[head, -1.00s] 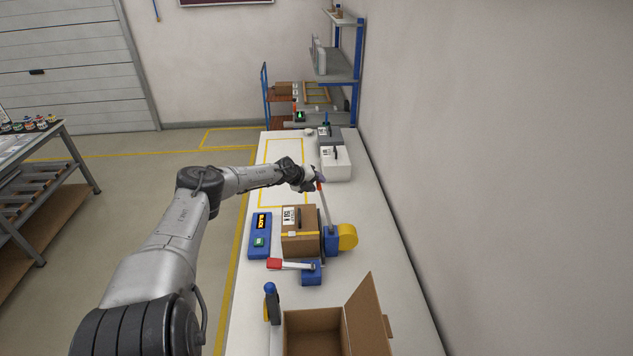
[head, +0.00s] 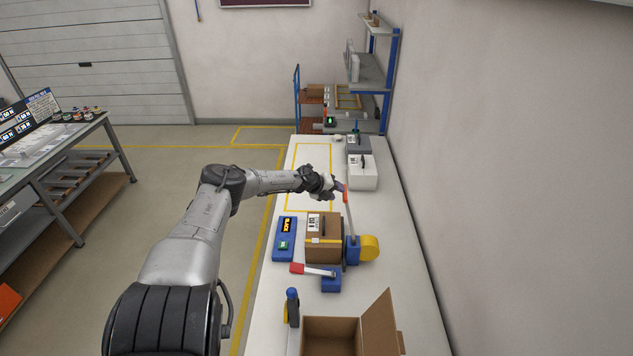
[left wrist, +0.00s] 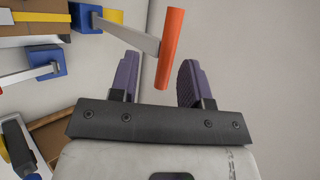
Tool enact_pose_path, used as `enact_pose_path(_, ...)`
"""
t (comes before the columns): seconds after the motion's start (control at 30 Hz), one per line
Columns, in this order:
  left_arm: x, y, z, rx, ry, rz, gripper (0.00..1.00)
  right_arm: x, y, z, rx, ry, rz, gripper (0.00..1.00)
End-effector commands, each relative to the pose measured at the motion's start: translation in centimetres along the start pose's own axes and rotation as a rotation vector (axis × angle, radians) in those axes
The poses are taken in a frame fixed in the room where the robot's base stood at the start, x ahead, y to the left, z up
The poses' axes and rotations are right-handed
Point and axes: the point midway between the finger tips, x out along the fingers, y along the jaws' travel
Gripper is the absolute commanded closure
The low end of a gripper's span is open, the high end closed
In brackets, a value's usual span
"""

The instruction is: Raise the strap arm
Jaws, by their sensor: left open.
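The strap arm (head: 349,218) is a thin grey bar with an orange handle (head: 346,194). It slants up from a blue block (head: 352,251) with a yellow wheel (head: 369,247), beside a strapped cardboard box (head: 322,252). My left gripper (head: 338,187) is at the handle end of the bar. In the left wrist view my left gripper (left wrist: 158,68) is open, and the orange handle (left wrist: 170,45) shows between its purple fingers, with a gap on each side. Whether a finger touches it I cannot tell. My right gripper is not in view.
A red-handled lever (head: 318,271) lies low on another blue block in front of the box. A blue panel (head: 285,240) is left of the box. An open carton (head: 330,338) stands nearest. The yellow-marked bench area (head: 306,165) is clear. A wall runs along the right.

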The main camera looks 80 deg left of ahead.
Motion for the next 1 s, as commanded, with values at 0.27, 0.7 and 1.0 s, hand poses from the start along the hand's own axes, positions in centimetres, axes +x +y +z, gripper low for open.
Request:
enact_pose_path(0.27, -1.6, -0.1, -0.1, 0.004, 0.003, 0.005, 0.57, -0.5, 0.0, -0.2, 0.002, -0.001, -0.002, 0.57)
enact_pose_path(0.7, -3.4, 0.3, -0.1, 0.000, 0.001, 0.005, 0.57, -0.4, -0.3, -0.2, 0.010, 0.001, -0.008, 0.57)
enact_pose_path(1.0, -4.7, 0.2, -0.3, -0.001, 0.006, 0.006, 0.57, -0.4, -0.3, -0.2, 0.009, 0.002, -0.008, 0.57)
